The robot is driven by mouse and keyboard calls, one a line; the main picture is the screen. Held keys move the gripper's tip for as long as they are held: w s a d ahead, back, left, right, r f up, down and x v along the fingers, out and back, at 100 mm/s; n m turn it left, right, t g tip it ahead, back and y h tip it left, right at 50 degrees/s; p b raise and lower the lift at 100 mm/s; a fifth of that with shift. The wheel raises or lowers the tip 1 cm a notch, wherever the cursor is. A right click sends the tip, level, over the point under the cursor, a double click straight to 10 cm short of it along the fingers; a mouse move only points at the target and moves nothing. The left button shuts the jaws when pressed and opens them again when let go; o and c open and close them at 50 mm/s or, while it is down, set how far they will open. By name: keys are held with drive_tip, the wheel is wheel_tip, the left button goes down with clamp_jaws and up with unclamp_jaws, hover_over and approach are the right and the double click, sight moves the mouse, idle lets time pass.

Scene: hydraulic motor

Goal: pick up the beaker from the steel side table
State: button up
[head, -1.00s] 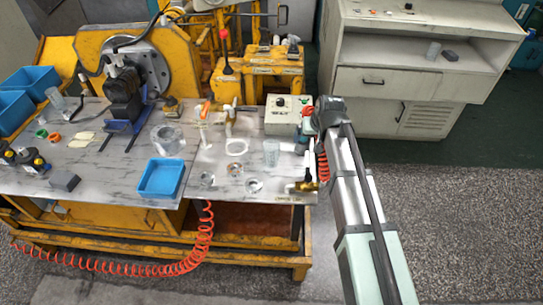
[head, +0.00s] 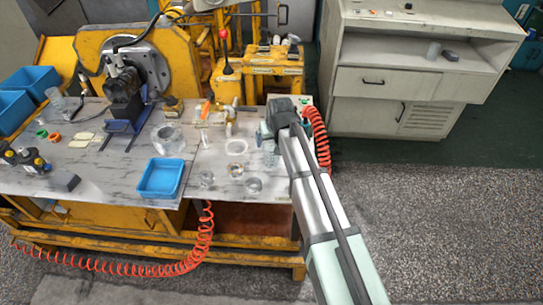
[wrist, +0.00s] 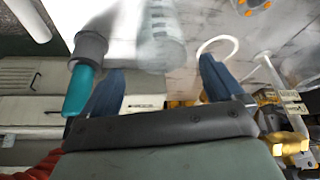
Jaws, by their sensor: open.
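The clear beaker (head: 271,157) stands on the right part of the steel table (head: 222,183) in the head view, partly hidden by my arm. In the wrist view the see-through, blurred beaker (wrist: 160,35) shows ahead of and between my fingers. My gripper (wrist: 161,68) is open, with its two blue fingers apart and nothing held between them. In the head view the gripper (head: 270,133) is at the beaker's upper right; its fingers are hard to make out there. I cannot tell whether they touch the beaker.
A white ring (head: 237,146) lies left of the beaker, with small metal rings (head: 254,185) in front. In the wrist view a teal-handled tool (wrist: 79,88) is close beside the left finger. A blue tray (head: 160,178) and a clear thick cylinder (head: 167,138) are further left.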

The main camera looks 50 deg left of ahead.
sight(271, 148)
drive_tip(key=shift+s+d+x, duration=0.1)
drive_tip(key=shift+x, duration=1.6)
drive_tip(key=shift+s+d+x, duration=0.1)
drive_tip(key=shift+s+x, duration=0.05)
drive_tip(key=shift+x, duration=1.6)
drive_tip(key=shift+f, duration=0.1)
drive_tip(key=shift+c, duration=0.2)
drive_tip(key=c, duration=1)
